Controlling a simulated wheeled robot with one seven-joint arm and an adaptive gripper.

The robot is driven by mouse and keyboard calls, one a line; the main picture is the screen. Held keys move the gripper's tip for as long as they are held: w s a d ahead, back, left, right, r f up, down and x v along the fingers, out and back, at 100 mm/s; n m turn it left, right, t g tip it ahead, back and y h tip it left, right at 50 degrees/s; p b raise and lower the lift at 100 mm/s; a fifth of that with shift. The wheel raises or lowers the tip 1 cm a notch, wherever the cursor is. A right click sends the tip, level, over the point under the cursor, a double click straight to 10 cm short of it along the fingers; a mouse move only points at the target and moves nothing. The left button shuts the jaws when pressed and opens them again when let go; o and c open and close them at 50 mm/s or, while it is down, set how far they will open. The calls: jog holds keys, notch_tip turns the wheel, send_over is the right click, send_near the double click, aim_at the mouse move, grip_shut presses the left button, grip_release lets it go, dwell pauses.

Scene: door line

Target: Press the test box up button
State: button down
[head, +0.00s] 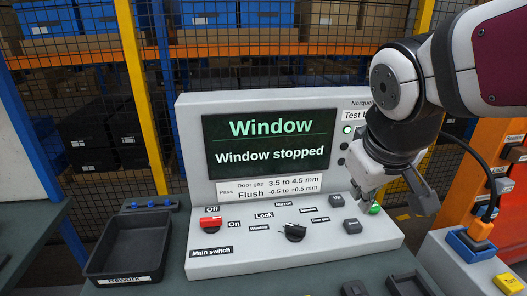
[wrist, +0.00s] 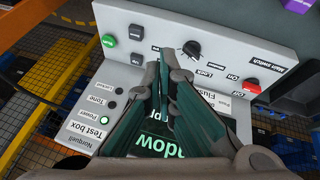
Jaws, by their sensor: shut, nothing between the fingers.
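The test box (head: 230,245) is a light grey console with a sloped panel and an upright screen (head: 270,143) reading "Window" and "Window stopped". The up button (head: 337,200) is a dark square button at the panel's right, nearest the screen. My gripper (head: 364,207) is shut and empty, over the panel's right side. In the wrist view its fingertips (wrist: 165,62) appear beside the up button; contact cannot be told.
A red main switch (head: 210,223) and a black selector knob (head: 294,232) are on the panel. A green power lamp (head: 347,129) is lit beside the screen. A black rework tray (head: 125,245) stands left. An orange post and a grey box with a blue holder stand right.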

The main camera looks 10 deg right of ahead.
jog(key=w+d+n+p, duration=0.2)
jog(key=w+d+n, duration=0.15)
jog(key=w, duration=0.65)
jog(key=n+t+y+p, duration=0.4)
jog(key=n+p, duration=0.2)
send_over(335, 199)
notch_tip(335, 199, down, 15)
jog(key=shift+r, duration=0.15)
notch_tip(335, 199, down, 7)
jog(key=b, duration=0.3)
jog(key=shift+w+r+b, duration=0.1)
jog(key=shift+r+b, duration=0.05)
jog(key=shift+b, duration=0.15)
jog(key=shift+d+f+b, duration=0.1)
jog(key=shift+f+b, duration=0.3)
jog(key=shift+f, duration=0.65)
jog(key=shift+f, duration=0.1)
jog(key=shift+f, duration=0.35)
